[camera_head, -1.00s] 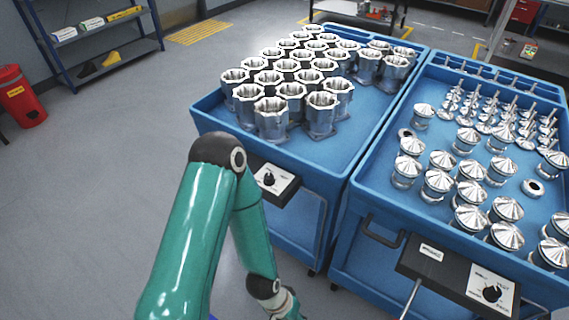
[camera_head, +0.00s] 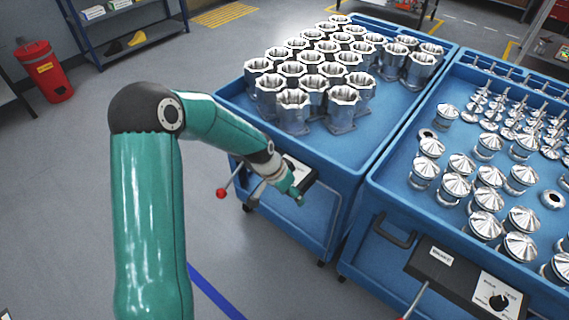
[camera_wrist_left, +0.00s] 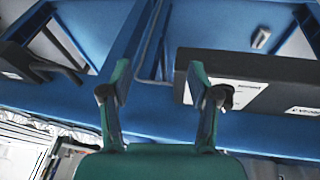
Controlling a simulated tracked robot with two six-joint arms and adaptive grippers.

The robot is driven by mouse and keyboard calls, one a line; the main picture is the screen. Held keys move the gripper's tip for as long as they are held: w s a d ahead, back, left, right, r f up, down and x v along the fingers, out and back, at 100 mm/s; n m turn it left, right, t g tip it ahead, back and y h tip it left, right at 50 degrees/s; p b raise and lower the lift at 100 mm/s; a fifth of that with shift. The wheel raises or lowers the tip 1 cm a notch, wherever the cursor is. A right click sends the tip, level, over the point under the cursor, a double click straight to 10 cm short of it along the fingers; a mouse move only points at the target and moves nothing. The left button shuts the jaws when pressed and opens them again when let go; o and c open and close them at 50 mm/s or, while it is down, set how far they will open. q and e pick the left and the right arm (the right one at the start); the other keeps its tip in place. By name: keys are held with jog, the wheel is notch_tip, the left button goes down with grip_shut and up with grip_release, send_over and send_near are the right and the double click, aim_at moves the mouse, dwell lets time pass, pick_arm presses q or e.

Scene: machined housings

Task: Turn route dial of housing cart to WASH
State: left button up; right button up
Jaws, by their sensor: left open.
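The housing cart is the left blue cart (camera_head: 372,134), carrying several shiny open-topped housings (camera_head: 293,108). Its dark control box with a pale dial plate (camera_head: 303,171) is on the near side. My left gripper (camera_head: 296,193) is in front of that plate and hides part of it; the dial's pointer and setting cannot be read. In the left wrist view, my left gripper (camera_wrist_left: 160,80) has its two green fingers spread with nothing between them. My right gripper is not in view.
A red-knobbed lever (camera_head: 221,193) sticks out at the housing cart's near left. A second blue cart (camera_head: 400,190) with shiny domed parts stands close at the right, with its own dial (camera_head: 498,301). A red bin (camera_head: 45,72) and shelf are far left. Open floor lies at left.

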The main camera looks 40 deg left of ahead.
pick_arm(q)
jog(key=w+a+r+m+t+y, duration=0.1)
jog(key=w+a+r+m, duration=0.1)
jog(key=a+r, duration=1)
jog(key=p+x, duration=0.1)
jog(key=x, duration=0.4)
jog(key=d+p+x, duration=0.1)
jog(key=x, duration=0.4)
jog(key=d+p+x, duration=0.1)
jog(key=x, duration=0.4)
jog(key=shift+w+d+r+p, duration=0.1)
jog(key=shift+w+d+p, duration=0.1)
jog(key=shift+w+p, duration=0.1)
jog(key=c, duration=1.1)
jog(key=shift+c, duration=0.2)
